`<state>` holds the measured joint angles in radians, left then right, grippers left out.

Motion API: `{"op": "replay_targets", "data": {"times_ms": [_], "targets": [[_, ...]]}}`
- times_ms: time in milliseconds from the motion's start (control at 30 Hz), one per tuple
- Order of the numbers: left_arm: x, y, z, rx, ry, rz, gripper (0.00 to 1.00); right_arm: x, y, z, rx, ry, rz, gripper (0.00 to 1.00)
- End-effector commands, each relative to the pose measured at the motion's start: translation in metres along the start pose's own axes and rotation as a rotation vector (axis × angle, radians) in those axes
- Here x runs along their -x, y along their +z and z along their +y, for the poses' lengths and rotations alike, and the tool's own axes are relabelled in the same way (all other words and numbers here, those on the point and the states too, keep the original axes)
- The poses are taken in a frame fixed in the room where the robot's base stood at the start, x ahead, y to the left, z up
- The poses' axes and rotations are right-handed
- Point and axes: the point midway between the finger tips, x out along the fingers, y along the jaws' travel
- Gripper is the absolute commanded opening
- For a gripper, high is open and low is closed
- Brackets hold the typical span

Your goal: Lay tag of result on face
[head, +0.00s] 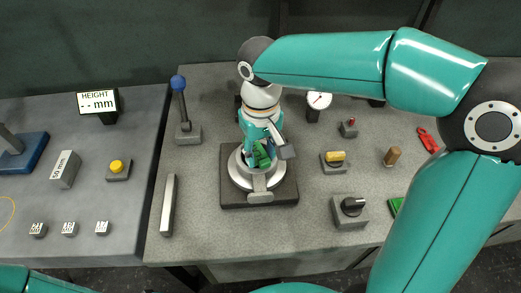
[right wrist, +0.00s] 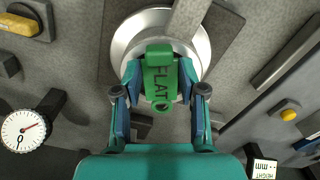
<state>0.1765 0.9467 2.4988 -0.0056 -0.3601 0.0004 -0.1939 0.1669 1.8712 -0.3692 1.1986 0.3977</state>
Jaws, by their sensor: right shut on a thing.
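In the head view the tag (head: 263,155) shows partly behind the gripper (head: 260,150). Below it is a round, shiny metal casting face (right wrist: 203,45) on a dark square base (head: 230,196). The tag overlaps the face in the right wrist view; I cannot tell whether they touch. A metal clamp bar (right wrist: 188,18) reaches over the face's edge. My left gripper is out of view.
A red tag (head: 428,140) and another green piece (head: 396,206) lie at the right, partly behind my arm. A blue-knobbed lever (head: 179,84), dial gauge (head: 319,101), yellow switch (head: 335,157) and black knob box (head: 352,207) surround the base. A metal bar (head: 168,205) lies left.

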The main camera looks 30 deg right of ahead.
Motion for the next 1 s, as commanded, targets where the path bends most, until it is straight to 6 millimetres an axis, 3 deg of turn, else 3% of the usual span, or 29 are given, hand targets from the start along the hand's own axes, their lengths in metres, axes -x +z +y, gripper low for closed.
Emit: {"op": "replay_targets", "data": {"times_ms": [333,367,500,833,1000], "targets": [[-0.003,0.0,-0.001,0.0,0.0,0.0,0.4,-0.005,0.0,0.0,0.001,0.0,0.0,0.17],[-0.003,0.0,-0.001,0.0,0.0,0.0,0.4,-0.004,0.0,0.0,0.001,0.0,0.0,0.46],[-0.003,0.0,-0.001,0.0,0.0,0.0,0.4,-0.004,0.0,0.0,0.001,0.0,0.0,0.69],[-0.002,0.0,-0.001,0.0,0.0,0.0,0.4,-0.003,-0.001,-0.001,0.003,0.0,0.0,0.7],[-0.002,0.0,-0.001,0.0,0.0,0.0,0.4,0.01,-0.002,-0.002,0.002,-0.001,0.003,0.7]]}}
